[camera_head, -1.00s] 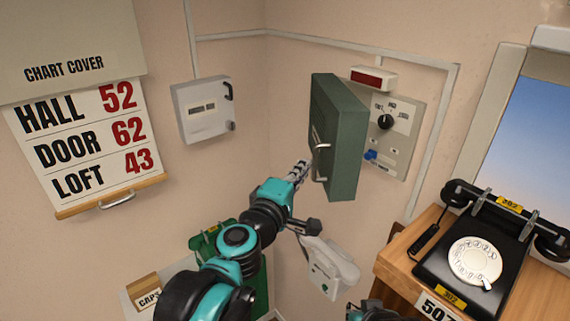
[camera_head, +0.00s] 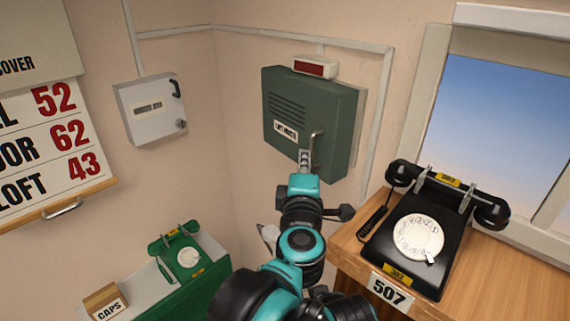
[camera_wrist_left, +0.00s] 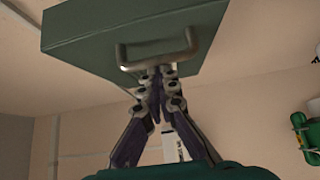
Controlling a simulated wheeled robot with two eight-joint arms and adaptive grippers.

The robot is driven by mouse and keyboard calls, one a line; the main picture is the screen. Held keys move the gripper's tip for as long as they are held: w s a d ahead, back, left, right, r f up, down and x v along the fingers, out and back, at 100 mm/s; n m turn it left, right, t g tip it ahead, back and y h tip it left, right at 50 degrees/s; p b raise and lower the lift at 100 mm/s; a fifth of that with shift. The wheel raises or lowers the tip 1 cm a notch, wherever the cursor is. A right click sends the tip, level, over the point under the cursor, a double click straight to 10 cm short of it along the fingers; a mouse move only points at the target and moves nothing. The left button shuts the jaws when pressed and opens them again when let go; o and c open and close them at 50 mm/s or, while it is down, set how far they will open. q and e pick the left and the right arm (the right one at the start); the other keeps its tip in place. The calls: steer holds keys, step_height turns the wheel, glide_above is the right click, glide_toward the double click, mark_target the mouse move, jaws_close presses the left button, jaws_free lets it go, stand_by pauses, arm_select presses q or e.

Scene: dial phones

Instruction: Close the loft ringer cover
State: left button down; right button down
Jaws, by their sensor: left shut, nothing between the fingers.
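The green ringer cover (camera_head: 300,105), with slots, a small label and a metal handle (camera_head: 315,140), is swung over the wall panel (camera_head: 358,120). Only the panel's right edge shows beyond it; whether the cover sits fully flush I cannot tell. My left gripper (camera_head: 305,157) is at the cover's lower front, by the handle. In the left wrist view, the cover (camera_wrist_left: 90,35) and handle (camera_wrist_left: 158,50) are above the gripper (camera_wrist_left: 158,78), whose fingers are shut and empty at the handle's bar. Whether they touch it is unclear. My right gripper is not in view.
A red-windowed box (camera_head: 316,66) is just above the cover. A grey box (camera_head: 150,108) hangs left. A black dial phone (camera_head: 420,235) stands on the wooden desk (camera_head: 345,235) at right. A green phone (camera_head: 183,258) is low left.

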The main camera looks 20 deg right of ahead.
mark_target(332, 153)
arm_select(q)
steer(key=d, duration=0.5)
steer(key=shift+s+d, duration=0.1)
steer(key=shift+s, duration=0.1)
steer(key=shift+d, duration=0.3)
steer(key=shift+s+d+r+b, duration=0.15)
steer(key=shift+d+b, duration=0.1)
steer(key=shift+b, duration=0.1)
steer(key=shift+d, duration=0.15)
